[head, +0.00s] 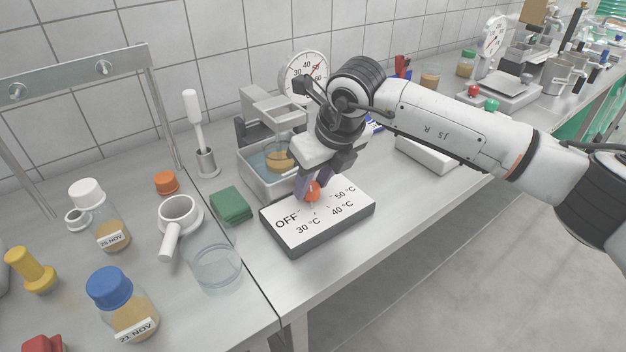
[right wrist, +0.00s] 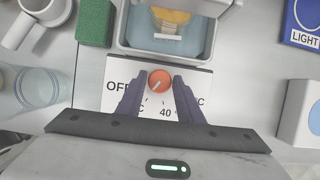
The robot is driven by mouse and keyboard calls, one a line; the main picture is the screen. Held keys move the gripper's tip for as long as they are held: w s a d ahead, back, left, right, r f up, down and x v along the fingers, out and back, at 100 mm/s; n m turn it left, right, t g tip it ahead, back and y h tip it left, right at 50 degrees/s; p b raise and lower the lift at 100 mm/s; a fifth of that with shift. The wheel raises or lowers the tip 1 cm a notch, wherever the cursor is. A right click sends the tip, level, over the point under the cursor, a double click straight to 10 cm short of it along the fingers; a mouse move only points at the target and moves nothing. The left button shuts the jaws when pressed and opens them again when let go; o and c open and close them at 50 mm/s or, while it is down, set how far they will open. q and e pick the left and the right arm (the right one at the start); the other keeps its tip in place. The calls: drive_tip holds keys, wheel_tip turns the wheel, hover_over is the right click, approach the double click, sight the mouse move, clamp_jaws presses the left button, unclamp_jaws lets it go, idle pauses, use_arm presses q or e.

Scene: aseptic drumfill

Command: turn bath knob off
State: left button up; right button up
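The orange-red bath knob (head: 313,191) sits on a white dial plate (head: 338,213) marked OFF, 30 °C, 40 °C and 50 °C. In the right wrist view the knob (right wrist: 160,81) has a pale pointer line slanting to the lower left, roughly towards the 30 °C side rather than straight at OFF. My right gripper (head: 314,184) is above the plate, pointing down. In the right wrist view its purple fingers (right wrist: 159,84) stand on either side of the knob with a visible gap each side. My left gripper is not in view.
The water bath (head: 245,165) with a bottle in it stands just behind the dial plate. A green sponge (head: 230,205) and a clear beaker (head: 216,267) are to the left. A white box (head: 428,154) is to the right. The bench front edge is near the plate.

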drive_tip(key=c, duration=0.6)
drive_tip(key=shift+o, duration=0.2)
drive_tip(key=shift+m+b, duration=0.4)
drive_tip(key=shift+b, duration=0.1)
drive_tip(key=m+b, duration=0.1)
drive_tip(key=m+h+b, duration=0.1)
drive_tip(key=b, duration=0.1)
drive_tip(key=shift+a+f+m+t, duration=0.15)
drive_tip(key=shift+m+t, duration=0.15)
drive_tip(key=shift+t, duration=0.1)
drive_tip(key=shift+m+h+b, duration=0.4)
drive_tip(key=shift+m+b, duration=0.6)
drive_tip(key=shift+m, duration=0.1)
drive_tip(key=shift+m+h+b, duration=0.3)
drive_tip(key=shift+m+b, duration=0.1)
drive_tip(key=shift+m, duration=0.2)
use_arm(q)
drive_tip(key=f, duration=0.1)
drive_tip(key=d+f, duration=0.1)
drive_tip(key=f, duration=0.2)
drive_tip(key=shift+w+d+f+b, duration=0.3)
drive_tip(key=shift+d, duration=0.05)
use_arm(e)
drive_tip(key=shift+a+r+m, duration=0.1)
drive_tip(key=shift+r+m, duration=0.1)
drive_tip(key=shift+m, duration=0.3)
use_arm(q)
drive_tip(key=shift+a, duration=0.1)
